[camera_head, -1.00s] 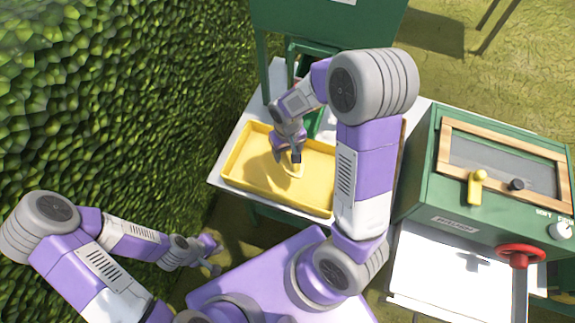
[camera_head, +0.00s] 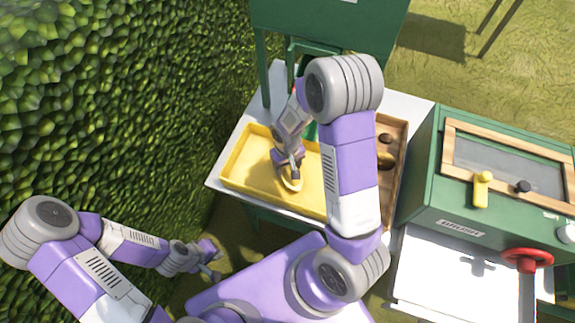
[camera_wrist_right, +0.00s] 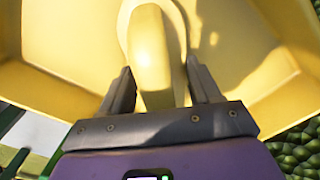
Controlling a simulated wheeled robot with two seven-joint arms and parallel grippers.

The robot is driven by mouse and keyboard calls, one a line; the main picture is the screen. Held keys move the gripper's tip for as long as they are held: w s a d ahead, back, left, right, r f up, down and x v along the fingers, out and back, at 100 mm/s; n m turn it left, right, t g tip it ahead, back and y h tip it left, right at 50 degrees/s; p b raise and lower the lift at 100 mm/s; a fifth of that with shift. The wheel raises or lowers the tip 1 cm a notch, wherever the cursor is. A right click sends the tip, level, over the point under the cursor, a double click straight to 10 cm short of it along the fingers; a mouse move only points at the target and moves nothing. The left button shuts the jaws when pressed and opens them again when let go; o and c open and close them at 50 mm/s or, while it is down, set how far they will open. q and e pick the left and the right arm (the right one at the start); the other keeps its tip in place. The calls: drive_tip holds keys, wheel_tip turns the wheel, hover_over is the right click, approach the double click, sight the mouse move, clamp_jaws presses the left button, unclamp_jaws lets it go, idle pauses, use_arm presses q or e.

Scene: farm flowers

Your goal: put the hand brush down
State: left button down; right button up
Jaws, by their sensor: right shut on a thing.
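My right gripper (camera_head: 290,172) is shut on the yellow hand brush (camera_head: 291,185) over the yellow tray (camera_head: 243,172). In the right wrist view the brush (camera_wrist_right: 150,50) has its upright handle between the two fingers, with a rounded base beyond it against the tray's floor. I cannot tell whether the base touches the floor, as both are the same yellow. My left gripper (camera_head: 209,261) is low at the left, away from the tray; its fingers look apart, with nothing visible between them.
A brown wooden tray (camera_head: 398,131) with round brown items stands right of the yellow tray, partly hidden by my right arm. A green machine (camera_head: 425,175) with a red handwheel (camera_head: 527,258) stands further right. A hedge (camera_head: 110,110) fills the left. Tray floor left of the brush is clear.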

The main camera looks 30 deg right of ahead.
drive_tip(key=o, duration=1)
drive_tip(key=shift+r+p, duration=0.25)
drive_tip(key=shift+p, duration=0.05)
wheel_tip(320, 180, up, 12)
drive_tip(key=p, duration=0.3)
drive_tip(key=shift+f, duration=0.1)
